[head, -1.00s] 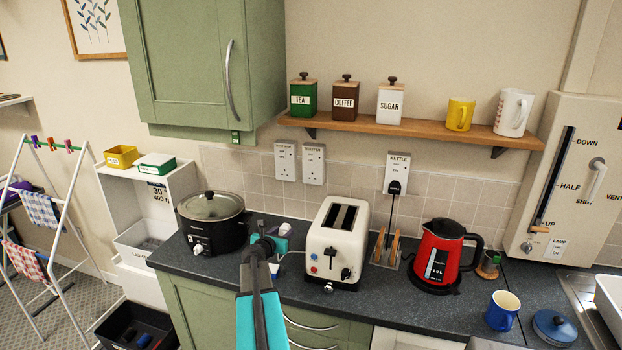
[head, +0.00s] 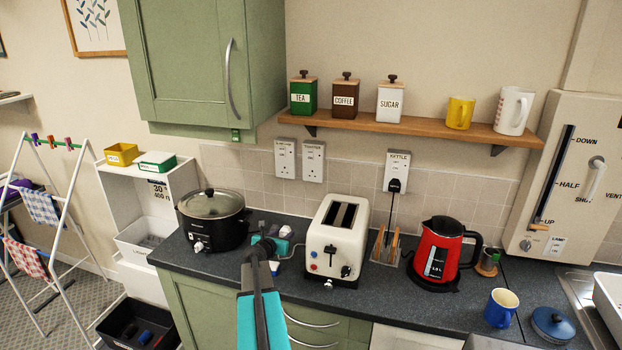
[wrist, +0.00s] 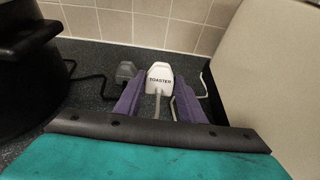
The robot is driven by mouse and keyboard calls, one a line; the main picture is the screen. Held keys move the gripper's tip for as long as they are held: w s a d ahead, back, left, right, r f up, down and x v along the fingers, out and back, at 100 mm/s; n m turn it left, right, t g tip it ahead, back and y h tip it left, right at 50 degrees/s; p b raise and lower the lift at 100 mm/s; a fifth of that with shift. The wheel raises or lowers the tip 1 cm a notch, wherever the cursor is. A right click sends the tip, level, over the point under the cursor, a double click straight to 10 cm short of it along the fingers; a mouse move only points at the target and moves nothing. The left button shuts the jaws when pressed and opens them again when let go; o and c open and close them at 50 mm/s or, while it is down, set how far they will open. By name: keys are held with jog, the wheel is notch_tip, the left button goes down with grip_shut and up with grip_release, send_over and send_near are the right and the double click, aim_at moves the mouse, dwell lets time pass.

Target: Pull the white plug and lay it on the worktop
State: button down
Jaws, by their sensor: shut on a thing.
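The white plug (wrist: 160,78), marked TOASTER, sits between the two purple fingers of my gripper (wrist: 160,90) in the wrist view, and the gripper is shut on it. Its pale cord runs back toward me between the fingers. The plug is low over the dark worktop (head: 225,264); I cannot tell whether it touches it. In the head view the white plug (head: 286,231) shows small beyond my gripper (head: 272,244), left of the toaster. The socket marked TOASTER (head: 313,162) on the wall has no plug in it.
A grey plug (wrist: 126,71) lies just left of the white one. The black slow cooker (head: 212,222) stands left and the cream toaster (head: 336,240) close on the right. A black plug (head: 394,186) is in the kettle socket. The red kettle (head: 438,252) is further right.

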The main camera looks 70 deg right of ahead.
jog(key=shift+f+b, duration=1.5)
jog(key=shift+f, duration=0.45)
jog(key=c, duration=1.1)
grip_release()
jog(key=shift+a, duration=0.15)
jog(key=shift+b+v, duration=2.05)
jog(key=shift+v, duration=4.75)
